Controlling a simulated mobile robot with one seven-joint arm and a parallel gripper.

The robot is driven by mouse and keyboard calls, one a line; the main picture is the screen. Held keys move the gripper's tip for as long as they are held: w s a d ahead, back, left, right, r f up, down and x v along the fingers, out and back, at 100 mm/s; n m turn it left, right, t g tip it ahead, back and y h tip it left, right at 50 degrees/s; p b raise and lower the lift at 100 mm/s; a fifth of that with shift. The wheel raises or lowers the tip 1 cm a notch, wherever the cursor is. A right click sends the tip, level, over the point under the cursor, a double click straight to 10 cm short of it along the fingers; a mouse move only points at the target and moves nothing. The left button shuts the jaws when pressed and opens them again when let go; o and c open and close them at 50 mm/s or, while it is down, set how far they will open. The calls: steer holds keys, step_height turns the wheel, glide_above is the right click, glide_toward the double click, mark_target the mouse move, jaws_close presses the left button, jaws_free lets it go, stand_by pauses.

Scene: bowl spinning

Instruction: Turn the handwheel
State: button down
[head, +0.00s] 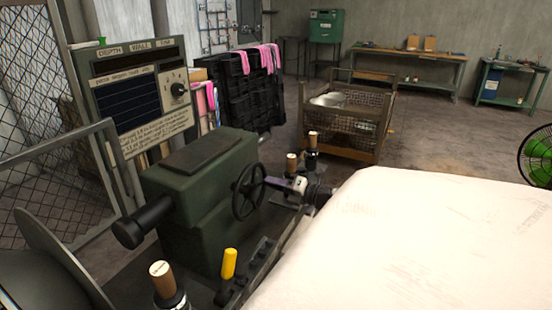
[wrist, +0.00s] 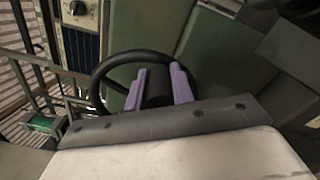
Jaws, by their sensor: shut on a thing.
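The handwheel (head: 249,192) is a black spoked ring on the side of a dark green machine (head: 190,215). My gripper (head: 290,184) is at its right side in the head view. In the wrist view, the two purple fingers of my gripper (wrist: 160,88) are shut on a dark, thick part at the wheel. I cannot tell whether that part is its handle or its hub. The rim of the handwheel (wrist: 97,75) curves around to the left and above. My pale arm covers the lower right of the head view.
A panel with a dial (head: 178,90) stands behind the machine. A yellow-topped lever (head: 229,264) and wooden-topped knobs (head: 162,270) rise near the machine's front. Open floor lies at the back right.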

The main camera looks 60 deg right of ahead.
steer(key=shift+a+f+m, duration=0.15)
steer(key=shift+f+m, duration=0.45)
steer(key=c, duration=1.2)
jaws_free()
steer(key=shift+s+r, duration=0.1)
steer(key=shift+r, duration=0.05)
steer(key=shift+s, duration=0.3)
steer(key=s+d, duration=0.1)
steer(key=s, duration=1.2)
steer(key=shift+d, duration=0.1)
